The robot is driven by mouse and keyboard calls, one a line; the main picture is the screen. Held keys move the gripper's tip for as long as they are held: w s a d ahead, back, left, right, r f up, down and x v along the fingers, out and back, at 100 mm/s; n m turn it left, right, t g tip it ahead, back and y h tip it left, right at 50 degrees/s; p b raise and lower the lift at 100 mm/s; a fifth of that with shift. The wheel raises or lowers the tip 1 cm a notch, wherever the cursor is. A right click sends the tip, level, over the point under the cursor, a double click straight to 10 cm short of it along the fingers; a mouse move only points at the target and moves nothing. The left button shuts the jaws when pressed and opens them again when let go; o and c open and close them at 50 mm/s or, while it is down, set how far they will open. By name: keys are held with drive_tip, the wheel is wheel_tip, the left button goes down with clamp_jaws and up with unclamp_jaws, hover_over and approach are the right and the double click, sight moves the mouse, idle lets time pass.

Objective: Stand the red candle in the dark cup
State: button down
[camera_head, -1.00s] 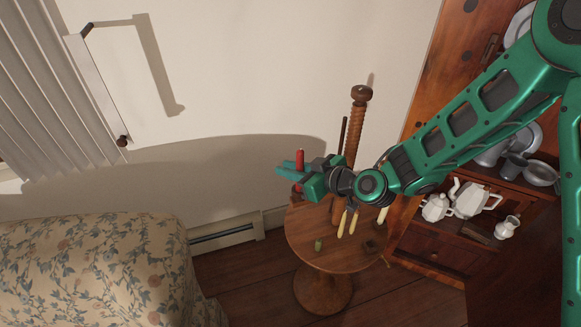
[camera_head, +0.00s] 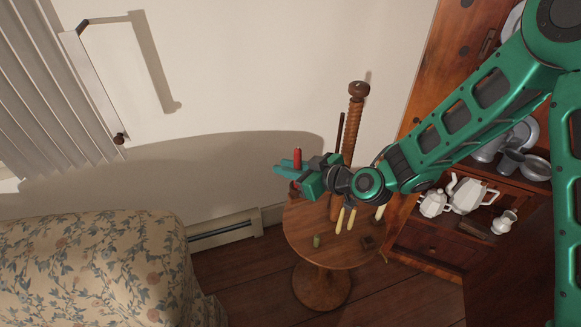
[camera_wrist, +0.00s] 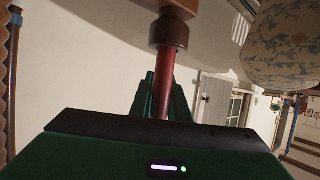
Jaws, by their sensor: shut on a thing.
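The red candle (camera_head: 297,158) stands upright in my gripper (camera_head: 293,172), its top showing above the green fingers. My gripper is shut on it, above the left part of the round table. In the wrist view the red candle (camera_wrist: 167,85) runs from between the fingers to a dark brown cup (camera_wrist: 169,32) on a pale wooden piece. The candle's far end meets the cup's mouth there; I cannot tell how deep it sits. In the head view my gripper mostly hides the cup.
A twisted wooden post (camera_head: 354,125) rises just right of my gripper, with pale yellow candles (camera_head: 351,218) hanging near it. A small green object (camera_head: 317,240) lies on the round table (camera_head: 300,228).

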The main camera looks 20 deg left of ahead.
drive_tip(key=c, duration=1.6)
unclamp_jaws()
drive_tip(key=s+d+r+m+h, duration=0.1)
drive_tip(key=d+r+m+h, duration=0.15)
drive_tip(key=d, duration=1.35)
drive_tip(key=d+r+m+h, duration=0.1)
drive_tip(key=d+m+h, duration=0.25)
drive_tip(key=d, duration=1.15)
drive_tip(key=s+d+r+m+h, duration=0.15)
drive_tip(key=d+h, duration=0.25)
drive_tip(key=d, duration=1.2)
drive_tip(key=s+d+r+m+g+h, duration=0.1)
drive_tip(key=s+d+r+m, duration=0.1)
drive_tip(key=s+d+m, duration=0.2)
drive_tip(key=s+d+r+m+g, duration=0.2)
drive_tip(key=s+d+r+m, duration=0.1)
drive_tip(key=s+d+m, duration=0.2)
drive_tip(key=s+d+r+m+g+h, duration=0.1)
drive_tip(key=s+d+m, duration=0.3)
drive_tip(key=s+d, duration=0.4)
drive_tip(key=shift+s+d+r+h, duration=0.1)
drive_tip(key=shift+s+r+h, duration=0.05)
drive_tip(key=shift+s+r, duration=0.4)
drive_tip(key=shift+s+r+h, duration=0.15)
drive_tip(key=shift+s+r, duration=0.15)
drive_tip(key=shift+s, duration=0.45)
